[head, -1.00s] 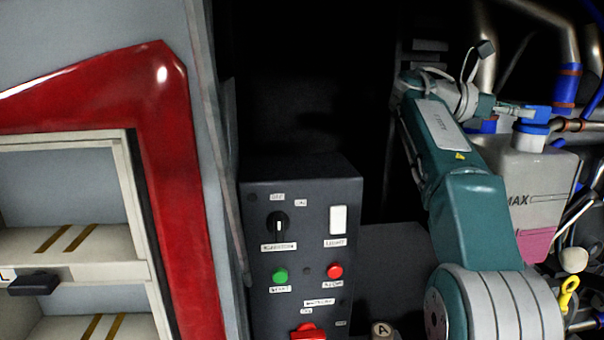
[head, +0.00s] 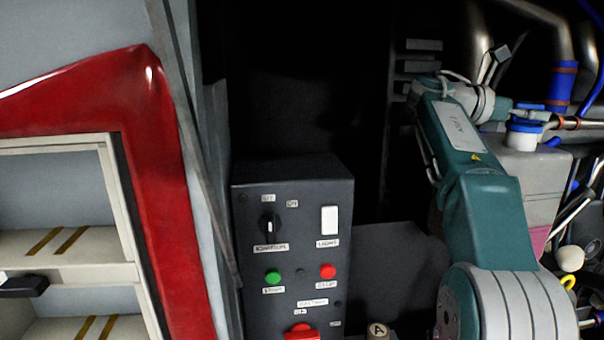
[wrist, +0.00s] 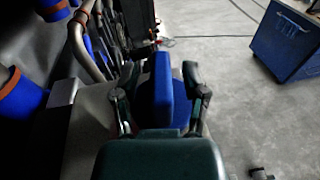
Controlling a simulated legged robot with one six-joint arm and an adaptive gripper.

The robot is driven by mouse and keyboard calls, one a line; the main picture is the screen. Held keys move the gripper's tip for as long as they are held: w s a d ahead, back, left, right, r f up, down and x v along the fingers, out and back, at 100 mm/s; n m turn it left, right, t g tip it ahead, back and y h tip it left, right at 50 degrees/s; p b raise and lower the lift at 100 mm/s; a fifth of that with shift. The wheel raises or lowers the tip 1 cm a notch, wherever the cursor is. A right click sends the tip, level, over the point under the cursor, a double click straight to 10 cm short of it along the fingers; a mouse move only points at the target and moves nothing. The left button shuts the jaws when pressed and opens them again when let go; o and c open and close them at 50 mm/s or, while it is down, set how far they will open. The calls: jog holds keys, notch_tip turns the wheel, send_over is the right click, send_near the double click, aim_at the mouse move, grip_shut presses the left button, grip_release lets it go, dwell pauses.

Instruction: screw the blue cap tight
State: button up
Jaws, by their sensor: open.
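The blue cap (head: 525,126) sits on the pale neck at the top of the grey tank (head: 535,185), at the right of the head view. My gripper (head: 524,112) is at the cap, reaching in from the left; its fingers are small and partly hidden there. In the wrist view my gripper (wrist: 163,100) is open, with one finger on each side of the cap's upright blue tab (wrist: 164,85). Gaps show between the fingers and the tab. The lower part of the cap is mostly hidden by my gripper's body. Whether the cap is tight cannot be seen.
Pipes with blue and orange bands (head: 562,85) and hoses crowd the right side. A dark control box (head: 293,250) with switches and buttons stands left of my arm. A red-framed shelf (head: 165,170) is farther left. A blue cabinet (wrist: 285,45) stands on open floor.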

jog(key=shift+a+r, duration=0.1)
jog(key=shift+a, duration=0.75)
grip_shut()
jog(key=shift+d, duration=0.15)
jog(key=shift+o, duration=0.3)
grip_release()
jog(key=shift+s+d, duration=0.1)
jog(key=shift+d, duration=0.6)
jog(key=o, duration=0.3)
jog(key=shift+a, duration=0.15)
jog(key=shift+o, duration=0.6)
jog(key=shift+a, duration=0.25)
jog(key=a, duration=1)
jog(key=shift+w+a+r, duration=0.15)
jog(key=shift+w+r, duration=0.15)
jog(key=shift+r, duration=0.15)
